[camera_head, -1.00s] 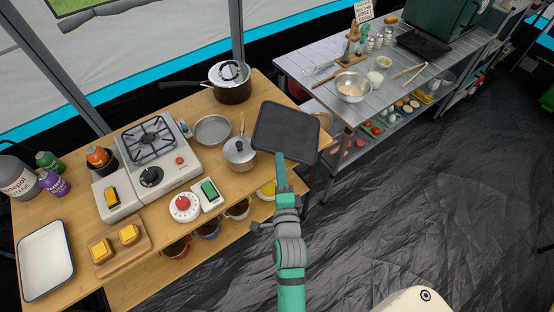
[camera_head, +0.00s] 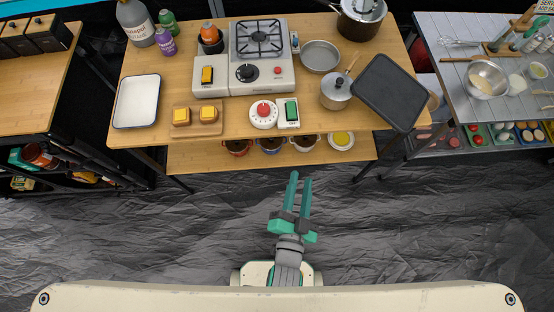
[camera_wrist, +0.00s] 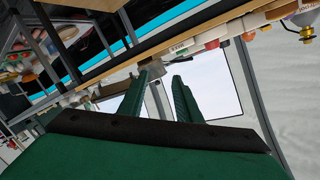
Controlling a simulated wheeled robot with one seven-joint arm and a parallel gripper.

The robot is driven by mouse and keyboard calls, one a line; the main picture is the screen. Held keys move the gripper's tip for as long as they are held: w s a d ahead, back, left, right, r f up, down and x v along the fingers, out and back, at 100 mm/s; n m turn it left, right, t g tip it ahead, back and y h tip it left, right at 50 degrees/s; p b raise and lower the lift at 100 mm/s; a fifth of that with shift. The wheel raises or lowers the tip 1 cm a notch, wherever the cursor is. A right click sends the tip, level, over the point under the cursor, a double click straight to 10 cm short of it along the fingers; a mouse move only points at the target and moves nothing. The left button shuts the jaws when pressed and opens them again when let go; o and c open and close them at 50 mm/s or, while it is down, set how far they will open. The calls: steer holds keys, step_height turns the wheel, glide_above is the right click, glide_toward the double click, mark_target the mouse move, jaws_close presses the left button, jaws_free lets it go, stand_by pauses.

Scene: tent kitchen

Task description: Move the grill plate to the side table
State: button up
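The dark, flat, rounded rectangular grill plate (camera_head: 390,92) lies at the right end of the wooden table (camera_head: 215,133), turned at an angle and reaching past its right edge. My gripper (camera_head: 299,180) is in front of the table, below and left of the plate and apart from it. Its two green fingers are spread, with nothing between them; the gap also shows in the wrist view (camera_wrist: 159,82). A grey slatted table (camera_head: 450,85) stands at the right and another wooden table (camera_head: 35,90) at the left; I cannot tell which is the side table.
A lidded saucepan (camera_head: 336,92) and a round pan (camera_head: 320,56) stand left of the plate, a dark pot (camera_head: 360,20) behind it. A metal bowl (camera_head: 487,79) and utensils occupy the grey table. The dark floor (camera_head: 420,220) in front is clear.

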steer(key=s+a+r+n+y, duration=0.2)
steer(key=s+a+n, duration=0.4)
steer(key=s, duration=0.5)
steer(key=n+y, duration=0.1)
steer(key=n, duration=0.1)
steer(key=shift+a+r+n+g, duration=0.25)
steer(key=shift+r+n+g, duration=0.05)
steer(key=shift+n, duration=0.1)
stand_by(0.6)
